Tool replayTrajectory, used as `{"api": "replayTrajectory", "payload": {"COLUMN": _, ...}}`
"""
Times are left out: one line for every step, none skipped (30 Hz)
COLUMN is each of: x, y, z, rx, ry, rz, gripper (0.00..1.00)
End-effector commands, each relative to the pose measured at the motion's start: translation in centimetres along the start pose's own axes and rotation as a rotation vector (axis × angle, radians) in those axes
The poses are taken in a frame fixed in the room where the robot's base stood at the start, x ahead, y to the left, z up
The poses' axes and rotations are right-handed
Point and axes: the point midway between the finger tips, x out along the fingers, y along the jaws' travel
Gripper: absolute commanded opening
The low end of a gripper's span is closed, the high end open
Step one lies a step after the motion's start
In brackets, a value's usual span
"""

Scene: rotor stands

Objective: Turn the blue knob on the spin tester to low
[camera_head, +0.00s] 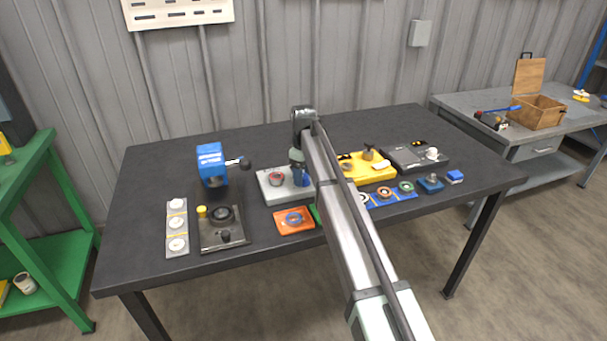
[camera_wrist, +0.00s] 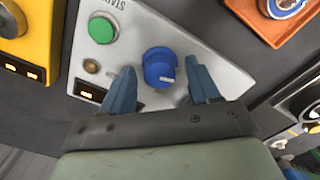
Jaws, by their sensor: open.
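The spin tester is a light grey box (camera_head: 268,190) near the middle of the table. In the wrist view its panel (camera_wrist: 130,35) fills the centre. The blue knob (camera_wrist: 160,67) is a round cap with a white mark on its lower right edge. My gripper (camera_wrist: 160,72) is open, with one blue finger on each side of the knob. A gap shows between each finger and the knob. In the head view my gripper (camera_head: 300,177) is over the right part of the tester, and my arm hides the knob. No low marking is readable.
The panel also has a green button (camera_wrist: 102,30), a small brownish lamp (camera_wrist: 91,66) and a lit display (camera_wrist: 88,92). An orange tray (camera_head: 283,228) lies in front. A yellow device (camera_head: 375,174) stands to the right, and a blue device (camera_head: 211,165) to the left.

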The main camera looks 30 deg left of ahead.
Motion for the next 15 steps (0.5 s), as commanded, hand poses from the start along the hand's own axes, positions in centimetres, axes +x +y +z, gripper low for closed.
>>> {"api": "replayTrajectory", "payload": {"x": 0.08, "y": -0.01, "z": 0.01, "rx": 0.000, "ry": 0.000, "rz": 0.000, "gripper": 0.61}}
{"api": "replayTrajectory", "payload": {"x": 0.10, "y": 0.00, "z": 0.00, "rx": 0.000, "ry": 0.000, "rz": 0.000, "gripper": 0.61}}
{"api": "replayTrajectory", "payload": {"x": 0.10, "y": 0.00, "z": 0.00, "rx": 0.000, "ry": 0.000, "rz": 0.000, "gripper": 0.61}}
{"api": "replayTrajectory", "payload": {"x": 0.10, "y": 0.00, "z": 0.00, "rx": 0.000, "ry": 0.000, "rz": 0.000, "gripper": 0.61}}
{"api": "replayTrajectory", "payload": {"x": 0.09, "y": 0.00, "z": 0.00, "rx": 0.000, "ry": 0.000, "rz": 0.000, "gripper": 0.61}}
{"api": "replayTrajectory", "payload": {"x": 0.08, "y": 0.00, "z": 0.00, "rx": 0.000, "ry": 0.000, "rz": 0.000, "gripper": 0.61}}
{"api": "replayTrajectory", "payload": {"x": 0.08, "y": 0.00, "z": 0.00, "rx": 0.000, "ry": 0.000, "rz": 0.000, "gripper": 0.61}}
{"api": "replayTrajectory", "payload": {"x": 0.08, "y": 0.00, "z": 0.00, "rx": 0.000, "ry": 0.000, "rz": 0.000, "gripper": 0.61}}
{"api": "replayTrajectory", "payload": {"x": 0.07, "y": 0.00, "z": 0.00, "rx": 0.000, "ry": 0.000, "rz": 0.000, "gripper": 0.57}}
{"api": "replayTrajectory", "payload": {"x": 0.07, "y": 0.00, "z": 0.00, "rx": 0.000, "ry": 0.000, "rz": 0.000, "gripper": 0.54}}
{"api": "replayTrajectory", "payload": {"x": 0.06, "y": 0.00, "z": 0.00, "rx": 0.000, "ry": 0.000, "rz": 0.000, "gripper": 0.51}}
{"api": "replayTrajectory", "payload": {"x": 0.06, "y": 0.00, "z": 0.00, "rx": 0.000, "ry": 0.000, "rz": 0.000, "gripper": 0.47}}
{"api": "replayTrajectory", "payload": {"x": 0.06, "y": 0.00, "z": 0.00, "rx": 0.000, "ry": 0.000, "rz": 0.000, "gripper": 0.45}}
{"api": "replayTrajectory", "payload": {"x": 0.06, "y": 0.00, "z": 0.00, "rx": 0.000, "ry": 0.000, "rz": 0.000, "gripper": 0.42}}
{"api": "replayTrajectory", "payload": {"x": 0.05, "y": 0.00, "z": 0.00, "rx": 0.000, "ry": 0.000, "rz": 0.000, "gripper": 0.38}}
